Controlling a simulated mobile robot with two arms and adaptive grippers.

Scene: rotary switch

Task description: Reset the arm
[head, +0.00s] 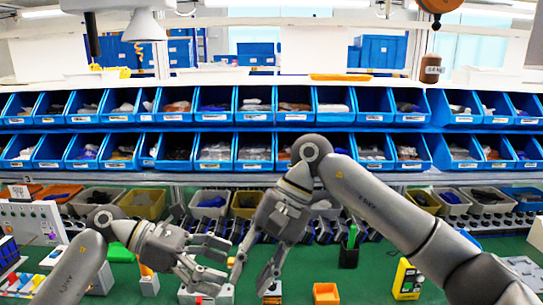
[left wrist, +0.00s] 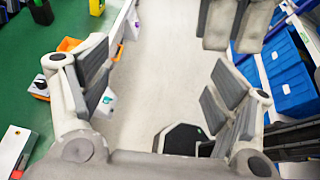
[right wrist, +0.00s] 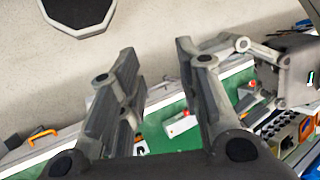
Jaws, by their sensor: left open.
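My left gripper (head: 226,262) is at the lower middle of the head view, pointing right, with its fingers apart and nothing between them. My right gripper (head: 250,282) hangs down just right of it, and the two are close in the picture. In the right wrist view my right gripper's fingers (right wrist: 156,52) stand apart with an empty gap. In the left wrist view a small white box with a black knob and orange base (left wrist: 39,88), perhaps the rotary switch, lies left of the left fingers. Neither gripper is seen touching it.
A green table (head: 330,268) carries small boxes, an orange bin (head: 326,293), a yellow device (head: 407,279) and a dark pen holder (head: 349,250). Blue parts bins (head: 215,150) line the back. A white panel with switches (head: 35,220) stands at left.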

